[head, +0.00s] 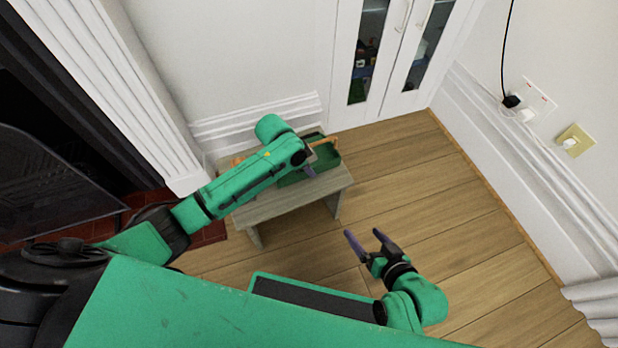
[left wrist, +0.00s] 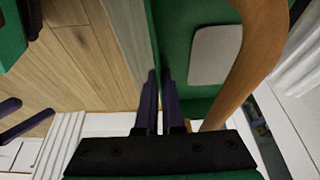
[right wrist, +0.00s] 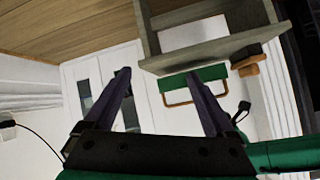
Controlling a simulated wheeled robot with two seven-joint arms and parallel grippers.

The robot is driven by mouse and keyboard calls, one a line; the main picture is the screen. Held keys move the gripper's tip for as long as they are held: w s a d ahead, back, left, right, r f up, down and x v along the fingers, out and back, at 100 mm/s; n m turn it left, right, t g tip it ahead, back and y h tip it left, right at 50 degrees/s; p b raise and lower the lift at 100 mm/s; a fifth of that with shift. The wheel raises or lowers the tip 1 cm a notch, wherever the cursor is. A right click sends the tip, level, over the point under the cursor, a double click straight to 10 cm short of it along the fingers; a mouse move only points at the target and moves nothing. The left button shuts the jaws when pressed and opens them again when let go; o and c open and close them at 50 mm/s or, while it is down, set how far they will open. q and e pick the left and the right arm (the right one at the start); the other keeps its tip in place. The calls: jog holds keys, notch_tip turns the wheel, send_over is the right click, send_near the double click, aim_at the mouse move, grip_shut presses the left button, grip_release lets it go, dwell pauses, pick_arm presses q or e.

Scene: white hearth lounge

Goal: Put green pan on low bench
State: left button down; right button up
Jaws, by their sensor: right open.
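The green pan (head: 325,157) is a rectangular tray with wooden handles, over the back right of the grey low bench (head: 283,200). It also shows in the left wrist view (left wrist: 185,22) and above the bench top in the right wrist view (right wrist: 207,75). I cannot tell whether it rests fully on the bench. My left gripper (head: 312,163) is at the pan's near wall; its fingers (left wrist: 160,72) are close together with the wall's edge between them. My forearm hides part of the pan. My right gripper (head: 363,238) is open and empty, in front of the bench.
A white cabinet (head: 385,85) with glass doors stands behind the bench. The fireplace (head: 50,190) is at the left. Sockets with a black cable (head: 511,100) are on the right wall. The wooden floor (head: 440,210) right of the bench is clear.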

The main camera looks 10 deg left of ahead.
aim_at(309, 176)
pick_arm(q)
notch_tip(309, 176, down, 3)
jog(key=shift+b, duration=0.6)
pick_arm(e)
jog(key=shift+s+a+f+m+t+y, duration=0.2)
jog(key=shift+a+f+m+t+y, duration=0.15)
jog(key=shift+a+t, duration=0.4)
pick_arm(q)
jog(key=shift+f, duration=0.1)
jog(key=c, duration=1)
grip_release()
jog(key=shift+c, duration=0.2)
